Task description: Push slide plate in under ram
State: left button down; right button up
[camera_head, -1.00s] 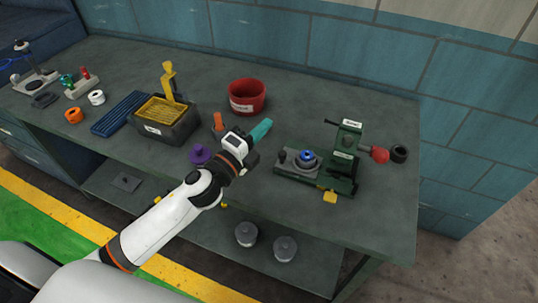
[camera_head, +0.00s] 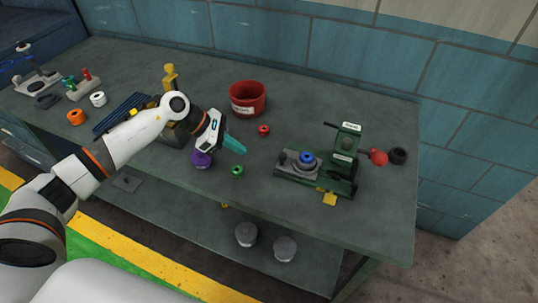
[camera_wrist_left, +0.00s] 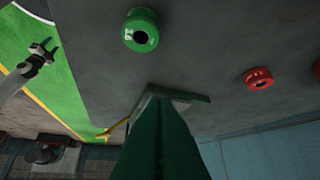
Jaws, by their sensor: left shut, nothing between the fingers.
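The green press (camera_head: 346,158) stands on the right part of the bench. A grey slide plate (camera_head: 288,163) lies on the left part of its base, out to the left of the press's upright. A blue ring (camera_head: 306,157) sits on a round grey seat on the plate. The ram's lower end is not clear to see. My left gripper (camera_head: 234,143) is shut and empty, above the bench to the left of the press and apart from it. Its teal fingers (camera_wrist_left: 157,100) are together in the left wrist view.
A green ring (camera_head: 238,171), a red ring (camera_head: 264,130) and a purple knobbed piece (camera_head: 202,159) lie near my left gripper. A red bin (camera_head: 247,98) stands behind. The bench (camera_head: 325,100) is clear behind the press. A red ball (camera_head: 379,157) projects from the press's right side.

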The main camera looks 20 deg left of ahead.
aim_at(308, 172)
pick_arm(q)
jog(key=p+x, duration=0.1)
jog(key=x, duration=0.5)
jog(key=shift+d+r+p, duration=0.1)
jog(key=shift+r+p, duration=0.05)
jog(key=shift+p, duration=0.15)
jog(key=d+p, duration=0.1)
jog(key=w+d, duration=0.1)
jog(key=d, duration=0.1)
jog(key=shift+w+d+f+p, duration=0.1)
jog(key=shift+f+p, duration=0.15)
jog(key=shift+p, duration=0.15)
jog(key=shift+w+d+f, duration=0.15)
jog(key=shift+d, duration=0.25)
jog(key=d, duration=0.9)
jog(key=shift+s+d, duration=0.25)
jog(key=shift+d, duration=0.15)
jog(key=shift+a, duration=0.1)
